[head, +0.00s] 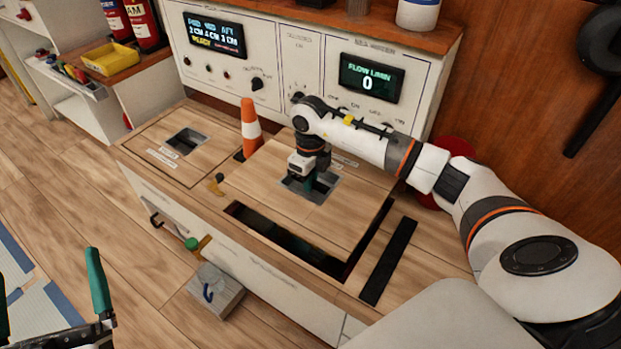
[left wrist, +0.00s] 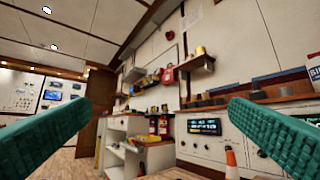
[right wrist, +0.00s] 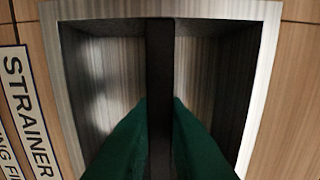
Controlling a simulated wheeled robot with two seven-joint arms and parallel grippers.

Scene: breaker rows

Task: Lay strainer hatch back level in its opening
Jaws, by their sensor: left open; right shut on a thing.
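The strainer hatch (head: 285,207) is a wood-faced panel with a recessed metal pull. Dark gaps of its opening (head: 290,240) show along its front and right sides, so it does not fill the opening; its exact tilt is hard to tell. My right gripper (head: 309,184) is over the recess, shut on the dark handle bar (right wrist: 160,55). In the right wrist view, green fingers press the bar from both sides, beside a STRAINER label (right wrist: 27,110). My left gripper (head: 50,275) is open and empty at the lower left, away from the hatch.
An orange cone (head: 250,128) stands right behind the hatch's left corner. A second hatch (head: 150,137) lies to the left. A black strip (head: 388,262) lies on the deck at the right. A grey block (head: 215,290) is by the front panel. A control cabinet (head: 300,60) stands behind.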

